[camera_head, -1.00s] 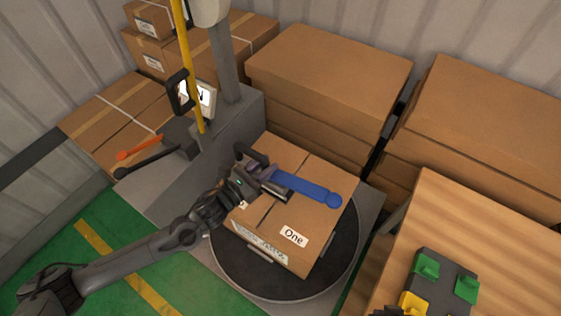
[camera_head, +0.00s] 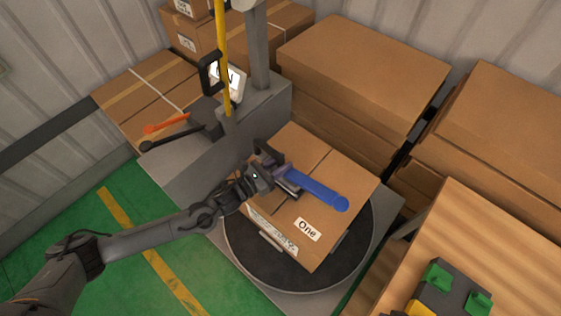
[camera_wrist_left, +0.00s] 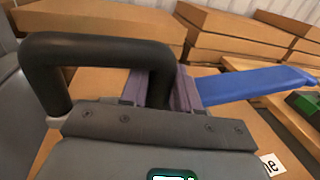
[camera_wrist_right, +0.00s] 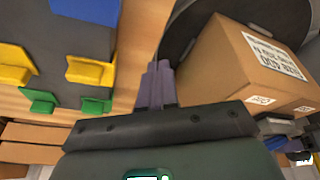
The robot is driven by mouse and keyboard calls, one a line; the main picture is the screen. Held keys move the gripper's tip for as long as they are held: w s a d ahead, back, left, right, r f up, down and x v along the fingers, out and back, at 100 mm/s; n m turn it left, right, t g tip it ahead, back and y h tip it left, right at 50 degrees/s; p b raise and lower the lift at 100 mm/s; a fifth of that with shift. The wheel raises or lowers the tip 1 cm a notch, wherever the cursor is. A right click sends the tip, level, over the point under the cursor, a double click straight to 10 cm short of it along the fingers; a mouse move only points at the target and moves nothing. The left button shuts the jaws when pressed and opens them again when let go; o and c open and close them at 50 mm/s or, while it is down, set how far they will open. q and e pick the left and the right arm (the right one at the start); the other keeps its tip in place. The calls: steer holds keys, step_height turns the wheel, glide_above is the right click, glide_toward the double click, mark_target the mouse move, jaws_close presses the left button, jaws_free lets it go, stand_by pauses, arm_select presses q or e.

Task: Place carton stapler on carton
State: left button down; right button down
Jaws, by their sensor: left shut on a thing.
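The carton stapler has a long blue handle (camera_head: 318,189) and a black loop grip (camera_wrist_left: 100,50). My left gripper (camera_head: 278,168) is shut on the stapler and holds it over the top of the brown carton (camera_head: 345,185) labelled "One". Whether the stapler touches the carton cannot be told. The carton rests on a round dark turntable (camera_head: 250,254). The left fingers (camera_wrist_left: 170,88) show behind the black grip in the left wrist view. My right gripper (camera_wrist_right: 155,85) shows only in its wrist view, its fingers together and empty, with the carton (camera_wrist_right: 225,60) to its right.
A grey machine column (camera_head: 255,100) with a small screen stands behind the turntable. Stacks of large cartons (camera_head: 365,50) are at the back. A wooden table (camera_head: 480,230) at the right bears a dark block (camera_head: 450,290) with green and yellow parts. Green floor lies at the left.

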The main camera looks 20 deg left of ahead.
arm_select(q)
steer(key=shift+r, duration=0.15)
steer(key=c, duration=0.8)
jaws_free()
steer(key=shift+f, duration=0.25)
steer(key=shift+r, duration=0.1)
steer(key=shift+s+a, duration=0.1)
steer(key=v, duration=1.1)
steer(key=shift+s+a+r, duration=0.1)
steer(key=shift+s+a, duration=0.05)
steer(key=shift+s, duration=0.15)
